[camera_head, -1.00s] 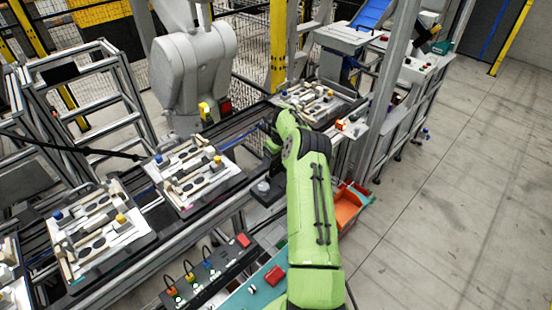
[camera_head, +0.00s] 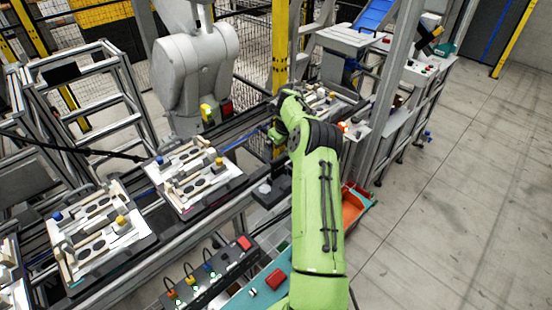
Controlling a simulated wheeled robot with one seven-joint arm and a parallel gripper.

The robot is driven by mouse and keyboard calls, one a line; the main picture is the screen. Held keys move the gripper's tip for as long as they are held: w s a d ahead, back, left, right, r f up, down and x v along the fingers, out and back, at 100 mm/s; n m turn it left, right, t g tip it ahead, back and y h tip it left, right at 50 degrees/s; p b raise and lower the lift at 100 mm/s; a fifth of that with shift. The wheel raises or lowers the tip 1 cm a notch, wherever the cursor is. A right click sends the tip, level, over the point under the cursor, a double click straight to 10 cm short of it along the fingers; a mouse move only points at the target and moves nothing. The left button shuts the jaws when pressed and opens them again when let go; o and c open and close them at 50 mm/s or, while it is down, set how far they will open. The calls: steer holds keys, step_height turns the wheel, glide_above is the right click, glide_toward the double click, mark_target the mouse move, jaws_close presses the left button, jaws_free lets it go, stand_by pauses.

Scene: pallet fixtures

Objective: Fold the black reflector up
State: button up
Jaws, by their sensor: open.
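My green arm reaches over the conveyor line. A black block-like part (camera_head: 272,188) sits at the near side of the conveyor, left of my forearm and well below the gripper. I cannot tell whether it is the black reflector, and no folding part shows clearly.
A white pallet fixture (camera_head: 210,197) stands on the conveyor, with another (camera_head: 128,240) at left. A third (camera_head: 343,106) is partly behind my arm. A large grey robot arm (camera_head: 190,80) stands behind. An orange bin (camera_head: 353,208) is right of my forearm. The floor at right is clear.

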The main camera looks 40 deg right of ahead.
steer(key=v, duration=0.9)
steer(key=shift+s+r, duration=0.15)
steer(key=shift+r, duration=0.25)
steer(key=s+a+r+n+h, duration=0.1)
steer(key=s+a+r+n, duration=0.1)
steer(key=a+r+n, duration=0.7)
steer(key=s+a+r+n+h, duration=0.1)
steer(key=s+a+r+n, duration=0.35)
steer(key=a, duration=0.75)
steer(key=s+a+f+n+t+y, duration=0.1)
steer(key=s+a+f+n, duration=0.1)
steer(key=s+a+n, duration=0.5)
steer(key=s+a+f+n+t+y+b, duration=0.1)
steer(key=s+a+n, duration=0.6)
steer(key=s+n, duration=0.7)
steer(key=shift+f+n+t, duration=0.4)
steer(key=shift+f+n, duration=0.15)
steer(key=shift+s, duration=0.1)
